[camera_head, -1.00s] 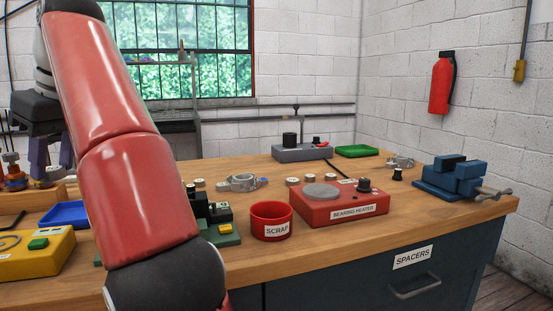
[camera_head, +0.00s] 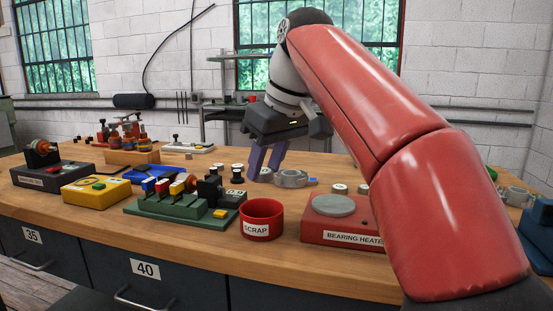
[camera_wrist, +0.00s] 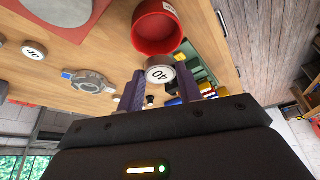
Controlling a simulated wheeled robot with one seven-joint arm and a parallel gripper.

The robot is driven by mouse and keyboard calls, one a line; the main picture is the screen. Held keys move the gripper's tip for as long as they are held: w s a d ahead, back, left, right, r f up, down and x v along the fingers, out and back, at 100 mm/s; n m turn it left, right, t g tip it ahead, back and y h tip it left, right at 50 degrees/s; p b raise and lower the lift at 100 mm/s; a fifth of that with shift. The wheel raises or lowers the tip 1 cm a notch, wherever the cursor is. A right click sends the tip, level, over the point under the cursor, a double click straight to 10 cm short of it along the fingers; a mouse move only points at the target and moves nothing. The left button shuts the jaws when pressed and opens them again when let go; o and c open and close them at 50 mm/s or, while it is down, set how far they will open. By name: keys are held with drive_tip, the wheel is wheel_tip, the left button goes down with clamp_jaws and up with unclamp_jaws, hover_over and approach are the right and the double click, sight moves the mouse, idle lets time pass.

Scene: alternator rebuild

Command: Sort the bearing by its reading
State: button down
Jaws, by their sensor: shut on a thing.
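My gripper (camera_head: 265,168) hangs over the bench, behind the scrap cup, its purple fingers pointing down. In the wrist view my gripper (camera_wrist: 159,85) is shut on a round bearing (camera_wrist: 159,75) with a white face marked 40. The bearing shows only as a small grey piece (camera_head: 265,176) between the fingertips in the head view. The red scrap cup (camera_head: 262,221) stands at the bench front; it also shows in the wrist view (camera_wrist: 155,38). A green fixture (camera_head: 176,208) with a small white display is left of the cup; its reading is too small to be sure of.
Drawers labelled 35 (camera_head: 35,251) and 40 (camera_head: 148,285) are under the bench, both shut. A red bearing heater (camera_head: 335,229) is right of the cup, partly behind my arm. A yellow box (camera_head: 95,192), a blue tray (camera_head: 150,178) and a grey clamp ring (camera_head: 291,179) also stand on the bench.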

sight(270, 179)
wheel_tip(270, 179, down, 3)
drive_tip(key=shift+a+f+b, duration=0.1)
drive_tip(key=shift+b, duration=0.25)
drive_tip(key=shift+f+b, duration=0.8)
drive_tip(key=shift+f, duration=0.05)
drive_tip(key=shift+r+p, duration=0.1)
drive_tip(key=shift+p, duration=0.3)
idle(0.3)
drive_tip(key=shift+f, duration=0.55)
idle(1.4)
idle(0.8)
drive_tip(key=c, duration=0.9)
unclamp_jaws()
drive_tip(key=c, duration=0.4)
drive_tip(key=shift+r, duration=0.1)
